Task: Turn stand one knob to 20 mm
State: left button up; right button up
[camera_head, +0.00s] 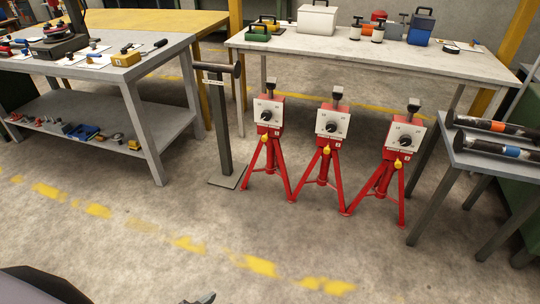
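Three red tripod stands stand in a row on the floor, each with a white dial plate, a black knob and a small dark top piece. The left stand (272,160) has its black knob (265,115) at the middle of its plate. The middle stand (325,165) has a similar knob (330,127), and so does the right stand (385,180) with its knob (405,140). The number tags and scale marks are too small to read surely, so the knob settings cannot be told.
A grey post (221,130) on a flat base stands left of the stands. A long light table (390,52) is behind them. A side table (490,160) with two dark rollers is at the right, a workbench (150,70) at the left. The floor in front is clear.

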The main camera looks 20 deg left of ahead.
aim_at(266, 116)
jog(key=i, duration=1.2)
jog(key=i+u, duration=0.15)
jog(key=i, duration=1.05)
